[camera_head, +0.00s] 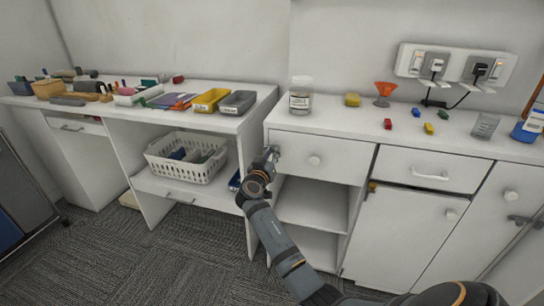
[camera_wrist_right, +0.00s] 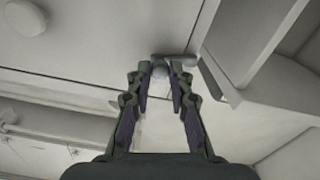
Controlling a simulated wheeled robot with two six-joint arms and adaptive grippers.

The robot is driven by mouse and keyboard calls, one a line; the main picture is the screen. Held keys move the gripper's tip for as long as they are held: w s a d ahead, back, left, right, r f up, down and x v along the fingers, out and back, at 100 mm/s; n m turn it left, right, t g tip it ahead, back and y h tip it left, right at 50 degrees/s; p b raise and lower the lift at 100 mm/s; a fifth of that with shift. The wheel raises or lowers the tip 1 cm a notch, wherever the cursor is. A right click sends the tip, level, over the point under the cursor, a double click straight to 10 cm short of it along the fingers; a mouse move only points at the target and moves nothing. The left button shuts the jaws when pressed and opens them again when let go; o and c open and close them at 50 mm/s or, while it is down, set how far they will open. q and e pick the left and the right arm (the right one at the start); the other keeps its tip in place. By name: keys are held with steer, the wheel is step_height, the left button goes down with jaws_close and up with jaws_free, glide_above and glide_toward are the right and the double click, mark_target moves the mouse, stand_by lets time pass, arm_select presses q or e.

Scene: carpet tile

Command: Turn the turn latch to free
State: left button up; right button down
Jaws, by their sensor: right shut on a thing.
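The turn latch (camera_wrist_right: 178,57) is a small grey bar with a rounded knob, at the edge of the white drawer front (camera_wrist_right: 110,45). In the wrist view the bar lies roughly crosswise. My right gripper (camera_wrist_right: 160,78) has its fingertips on either side of the knob and is shut on it. In the head view my right gripper (camera_head: 269,156) is at the left edge of the drawer front with the round knob (camera_head: 314,160) and hides most of the latch. My left gripper is in neither view.
Open shelves (camera_head: 312,203) lie below the drawer. A white basket (camera_head: 186,158) stands left of my arm under the other desk. The counter above holds a jar (camera_head: 301,94), an orange funnel (camera_head: 385,92) and small coloured blocks. Carpet (camera_head: 190,255) is clear at lower left.

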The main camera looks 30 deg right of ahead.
mark_target(270, 139)
steer(key=n, duration=0.1)
steer(key=r+n, duration=0.1)
steer(key=shift+w+a+n, duration=0.15)
steer(key=shift+w+n, duration=0.05)
steer(key=shift+n, duration=0.2)
steer(key=n, duration=0.1)
steer(key=r+n+p, duration=0.1)
steer(key=shift+w+a+n, duration=0.2)
steer(key=shift+n, duration=0.2)
steer(key=n, duration=0.1)
steer(key=n+p, duration=0.1)
steer(key=n, duration=0.1)
steer(key=shift+w+a+r, duration=0.35)
steer(key=shift+w, duration=0.05)
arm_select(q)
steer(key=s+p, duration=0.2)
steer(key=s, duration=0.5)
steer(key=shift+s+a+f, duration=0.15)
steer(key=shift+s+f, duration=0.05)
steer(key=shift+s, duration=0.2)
arm_select(e)
steer(key=n, duration=0.2)
steer(key=w+a+n, duration=0.1)
steer(key=n, duration=0.3)
steer(key=shift+w+a+r+n, duration=0.1)
steer(key=shift+w+a+n, duration=0.05)
steer(key=shift+w+n, duration=0.15)
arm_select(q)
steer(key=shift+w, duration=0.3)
